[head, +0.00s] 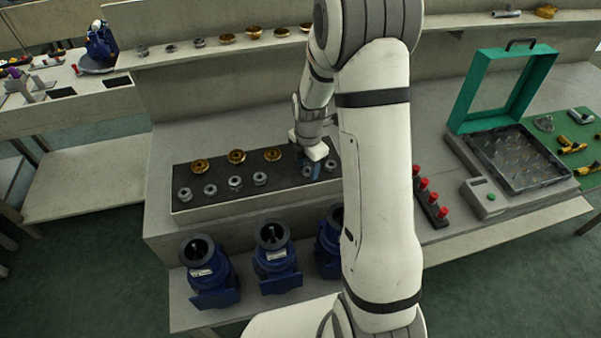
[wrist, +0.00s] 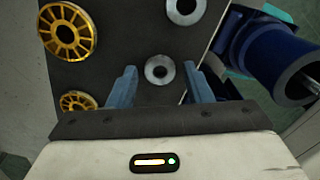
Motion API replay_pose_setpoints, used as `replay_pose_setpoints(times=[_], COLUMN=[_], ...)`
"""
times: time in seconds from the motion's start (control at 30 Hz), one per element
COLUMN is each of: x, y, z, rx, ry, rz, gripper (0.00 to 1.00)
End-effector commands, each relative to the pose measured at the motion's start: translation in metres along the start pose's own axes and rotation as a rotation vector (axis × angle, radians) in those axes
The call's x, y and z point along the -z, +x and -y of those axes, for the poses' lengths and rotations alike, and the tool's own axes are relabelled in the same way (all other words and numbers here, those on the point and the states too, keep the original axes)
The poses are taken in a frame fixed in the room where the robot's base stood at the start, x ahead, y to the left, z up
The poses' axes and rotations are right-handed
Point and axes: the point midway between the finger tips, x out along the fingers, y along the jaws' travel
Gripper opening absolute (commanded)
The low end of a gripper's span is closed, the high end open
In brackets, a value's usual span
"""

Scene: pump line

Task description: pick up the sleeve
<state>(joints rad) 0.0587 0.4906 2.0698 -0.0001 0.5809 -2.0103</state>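Several grey ring-shaped sleeves stand in a front row on a dark tray (head: 284,190), among them one sleeve (head: 260,179) left of my gripper. My gripper (head: 315,170) is low over the tray's right part, partly behind my arm. In the wrist view my gripper (wrist: 160,72) is open, with its two blue fingers apart. One grey sleeve (wrist: 159,70) shows between the fingertips, and I cannot tell whether they touch it. Another grey sleeve (wrist: 185,10) lies beyond it. The tray's right end is hidden by my arm.
Gold slotted wheels (head: 236,157) form the tray's back row. Blue pumps (head: 275,258) stand on the lower shelf in front. A shelf behind carries more small parts (head: 227,38). Right of my arm are red-topped pieces (head: 430,197) and a green-lidded case (head: 475,88).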

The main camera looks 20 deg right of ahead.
Motion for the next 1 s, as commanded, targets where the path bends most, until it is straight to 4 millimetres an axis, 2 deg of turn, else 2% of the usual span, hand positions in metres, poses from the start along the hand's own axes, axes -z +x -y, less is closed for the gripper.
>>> replay_pose_setpoints(times=[0.07,0.43,0.77,0.87,1.0], x=[0.000,0.000,-0.001,-0.001,-0.001], y=[0.000,0.000,-0.006,-0.021,-0.051], z=[0.000,0.000,0.000,-0.001,-0.001], rx=[0.000,0.000,-0.002,-0.005,-0.006], ry=[0.000,0.001,0.001,0.001,0.002], rz=[0.000,0.000,0.001,0.002,0.003], gripper=[0.39,0.08,0.08,0.08,0.08])
